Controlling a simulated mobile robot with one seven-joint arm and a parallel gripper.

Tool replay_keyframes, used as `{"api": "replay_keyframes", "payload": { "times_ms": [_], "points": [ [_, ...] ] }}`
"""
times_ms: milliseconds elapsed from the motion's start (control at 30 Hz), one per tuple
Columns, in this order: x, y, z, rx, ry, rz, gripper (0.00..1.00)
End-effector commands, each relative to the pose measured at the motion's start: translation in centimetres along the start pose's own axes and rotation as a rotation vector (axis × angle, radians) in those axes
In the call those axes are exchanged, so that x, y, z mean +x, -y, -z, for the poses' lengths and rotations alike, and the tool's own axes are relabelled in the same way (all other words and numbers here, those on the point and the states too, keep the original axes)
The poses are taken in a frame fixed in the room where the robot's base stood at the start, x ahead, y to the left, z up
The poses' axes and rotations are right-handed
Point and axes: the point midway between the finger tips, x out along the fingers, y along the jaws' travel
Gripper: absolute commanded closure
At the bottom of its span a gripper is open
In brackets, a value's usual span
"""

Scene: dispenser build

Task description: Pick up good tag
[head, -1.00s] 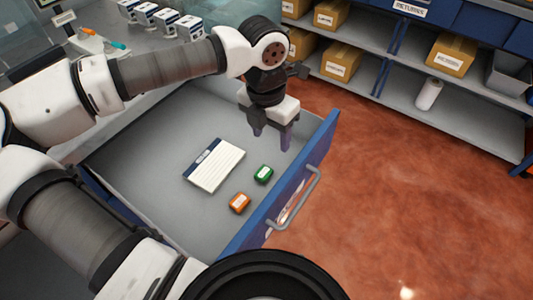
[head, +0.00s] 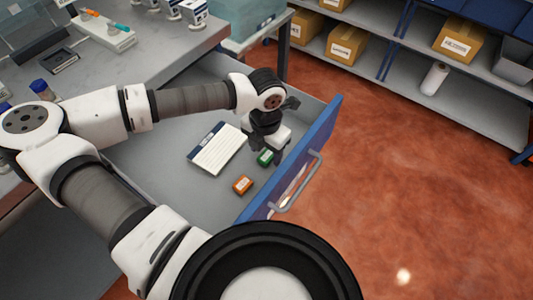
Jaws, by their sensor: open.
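A small green tag (head: 265,157) lies in the open drawer, close to its blue front. It is the likely good tag, but its label is too small to read. An orange tag (head: 242,185) lies a little nearer to me. My gripper (head: 268,148) is low over the green tag and hides part of it. The fingertips are largely hidden, so I cannot tell whether they touch the tag. The gripper is open.
A white card with a dark header (head: 217,149) lies left of the tags in the drawer. The drawer's blue front (head: 300,160) with its grey handle (head: 300,185) rises close to the right of my gripper. Shelves with boxes (head: 461,41) stand at the back right.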

Motion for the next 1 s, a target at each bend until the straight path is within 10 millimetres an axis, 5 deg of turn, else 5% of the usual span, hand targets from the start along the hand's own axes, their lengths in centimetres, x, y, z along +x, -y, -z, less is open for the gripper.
{"api": "replay_keyframes", "payload": {
  "times_ms": [367, 733, 1000],
  "points": [
    [1.6, 0.0, 0.0, 0.000, 0.000, -0.001, 0.44],
    [1.6, 0.0, 0.0, 0.000, 0.001, -0.001, 0.91],
    [1.4, 0.0, 0.0, 0.000, 0.001, -0.001, 0.92]
  ]
}}
